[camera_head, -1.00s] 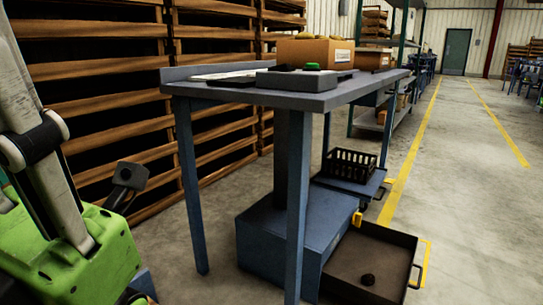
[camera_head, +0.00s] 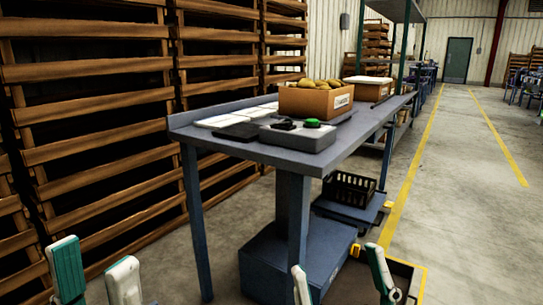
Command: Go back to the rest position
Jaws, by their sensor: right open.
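My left gripper (camera_head: 96,266) shows at the bottom left. Its two pale and teal fingers stand apart with nothing between them. My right gripper (camera_head: 339,268) shows at the bottom centre right, in front of the table's lower part. Its two fingers are spread wide and hold nothing. Both point up into the view from the bottom edge, clear of the tabletop. The rest of both arms is out of view.
A blue-grey table (camera_head: 345,143) bears a cardboard box (camera_head: 308,103) of potatoes, a grey device (camera_head: 297,141) with a green button and a dark flat thing.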

